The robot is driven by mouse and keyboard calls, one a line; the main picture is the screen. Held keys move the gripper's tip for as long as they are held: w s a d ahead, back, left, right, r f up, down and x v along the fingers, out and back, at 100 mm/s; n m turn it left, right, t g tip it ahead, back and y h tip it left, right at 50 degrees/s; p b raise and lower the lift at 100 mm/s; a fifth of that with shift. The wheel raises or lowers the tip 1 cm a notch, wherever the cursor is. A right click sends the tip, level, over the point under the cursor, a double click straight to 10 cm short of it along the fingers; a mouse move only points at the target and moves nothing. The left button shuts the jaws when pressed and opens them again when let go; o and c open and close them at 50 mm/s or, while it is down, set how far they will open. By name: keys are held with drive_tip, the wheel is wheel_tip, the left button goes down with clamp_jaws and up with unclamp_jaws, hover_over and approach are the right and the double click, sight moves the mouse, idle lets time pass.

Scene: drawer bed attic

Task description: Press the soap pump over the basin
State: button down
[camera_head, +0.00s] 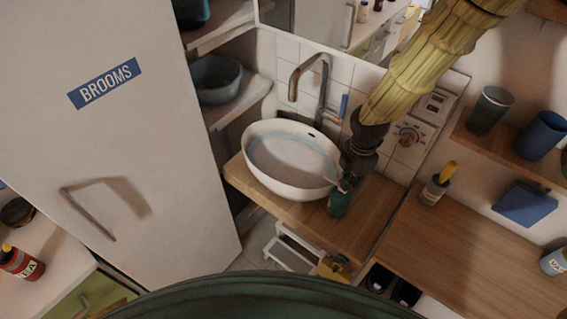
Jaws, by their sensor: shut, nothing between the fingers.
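A green soap pump bottle (340,203) stands on the wooden counter at the right front edge of the white basin (262,178). Its nozzle points left toward the basin rim. My arm comes down from the upper right in a yellow ribbed sleeve. My dark gripper (347,178) is shut and empty, right at the top of the pump. It hides much of the pump head, and I cannot tell whether it touches or presses it. The basin looks pale inside, and no soap can be made out in it.
A tall faucet (322,100) rises behind the basin. A white cabinet door marked BROOMS (130,130) stands at the left. A yellow-topped bottle (434,188) stands on the right counter (470,250). A shelf with cups (490,108) is at the upper right.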

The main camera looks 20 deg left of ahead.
wheel_tip(320, 180, up, 6)
drive_tip(key=p, duration=0.4)
idle(0.6)
